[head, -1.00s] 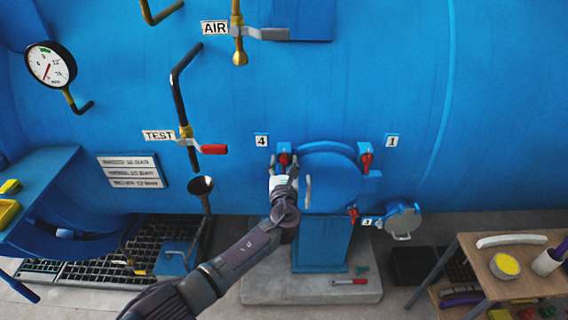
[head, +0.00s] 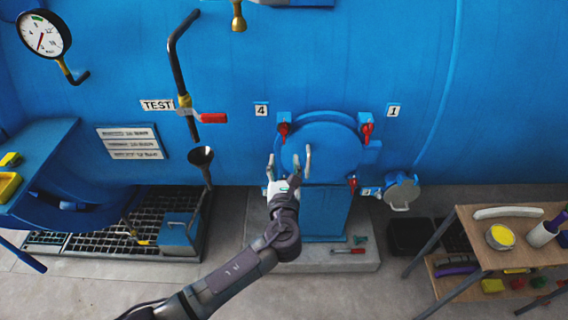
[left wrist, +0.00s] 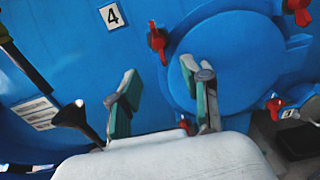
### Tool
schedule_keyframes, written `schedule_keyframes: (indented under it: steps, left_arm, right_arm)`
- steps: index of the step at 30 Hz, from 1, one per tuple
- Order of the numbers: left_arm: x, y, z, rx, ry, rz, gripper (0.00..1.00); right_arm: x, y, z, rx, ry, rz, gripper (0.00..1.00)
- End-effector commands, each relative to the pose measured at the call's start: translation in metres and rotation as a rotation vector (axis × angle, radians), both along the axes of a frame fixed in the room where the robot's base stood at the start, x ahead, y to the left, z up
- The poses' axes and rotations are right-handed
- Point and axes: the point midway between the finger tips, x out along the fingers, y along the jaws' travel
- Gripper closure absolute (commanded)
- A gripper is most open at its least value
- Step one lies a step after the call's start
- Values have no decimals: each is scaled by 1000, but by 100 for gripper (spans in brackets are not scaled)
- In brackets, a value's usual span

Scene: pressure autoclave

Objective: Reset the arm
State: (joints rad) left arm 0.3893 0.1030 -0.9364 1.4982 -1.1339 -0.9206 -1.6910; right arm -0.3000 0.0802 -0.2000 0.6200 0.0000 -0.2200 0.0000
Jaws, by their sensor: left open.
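My left arm comes up from the bottom of the head view. Its left gripper (head: 284,164) is open and empty, in front of the lower left part of the round blue hatch (head: 335,150). The red clamp by label 4 also shows there (left wrist: 157,43). My right gripper is not in view.
Red clamps sit by label 1 (head: 367,131) and at the hatch's lower right (head: 353,183). A small round lid (head: 402,189) stands open at right. A wooden table (head: 480,228) is at far right. A black funnel (head: 201,156) and floor grating (head: 95,225) are left.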

Motion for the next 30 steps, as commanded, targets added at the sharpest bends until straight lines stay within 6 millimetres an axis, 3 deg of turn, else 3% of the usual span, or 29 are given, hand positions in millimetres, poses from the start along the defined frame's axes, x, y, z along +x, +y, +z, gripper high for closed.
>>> schedule_keyframes:
  steps: [14, 17, 20, 26, 30]
  left_arm:
    - [-1, 0, 0, 0, 0, 0, 52]
    - [-1, 3, -11, -17, 20, 3, 52]
    - [-1, 12, -50, -89, 93, 16, 52]
    - [-20, 49, -188, -405, 353, 115, 52]
    - [-54, 78, -287, -669, 526, 248, 52]
  right_arm:
    - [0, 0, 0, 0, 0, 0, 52]
    - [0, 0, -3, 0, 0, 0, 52]
    - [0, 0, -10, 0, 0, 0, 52]
    - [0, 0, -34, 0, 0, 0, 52]
    - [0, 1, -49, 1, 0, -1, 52]
